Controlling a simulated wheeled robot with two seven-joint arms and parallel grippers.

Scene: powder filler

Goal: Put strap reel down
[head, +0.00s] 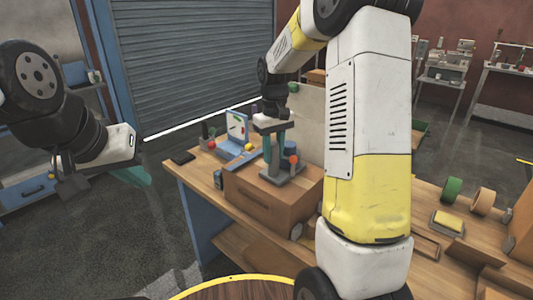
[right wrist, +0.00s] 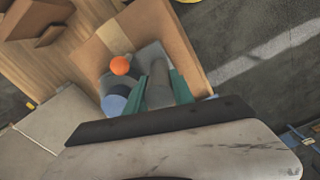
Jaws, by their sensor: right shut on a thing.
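My right gripper (head: 275,150) points down over a brown box on the workbench. Its green fingers are shut on the grey post of a small device, which looks like the strap reel (head: 287,178). The device has a flat grey base, a blue drum and an orange-red ball knob. In the right wrist view the post (right wrist: 159,94) is between the fingers, with the drum and knob beside it. The base is at the box top; I cannot tell whether it bears fully on it. My left gripper (head: 132,177) hangs left of the bench, away from it; its finger gap is unclear.
The brown box (head: 255,205) stands on the wooden workbench (head: 207,178). A blue stand (head: 236,130) with small parts is behind it. A green roll (head: 452,189), a tan roll (head: 482,201) and a yellow-topped block (head: 448,221) are to the right. My right arm hides the bench middle.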

